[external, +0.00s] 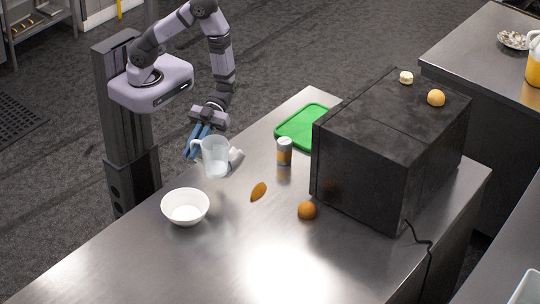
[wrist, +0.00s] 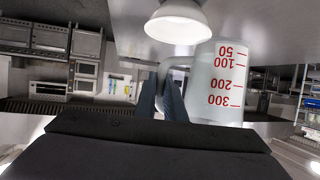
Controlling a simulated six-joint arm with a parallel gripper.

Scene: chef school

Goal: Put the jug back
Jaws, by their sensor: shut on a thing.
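A clear jug (external: 216,163) stands out near the left edge of the steel table in the external view. My gripper (external: 198,148) is on its left, handle side, with the blue fingers shut on the jug's handle. In the wrist view the jug (wrist: 218,85) shows with red volume marks that appear upside down, and my fingers (wrist: 170,92) are at its handle. The jug looks close to upright; I cannot tell whether its base touches the table.
A white bowl (external: 186,209) stands in front of the jug and also shows in the wrist view (wrist: 178,24). A shaker (external: 284,151), a green board (external: 304,128), an orange (external: 307,211) and an orange piece (external: 259,191) lie rightward. A large black box (external: 362,170) blocks the right side.

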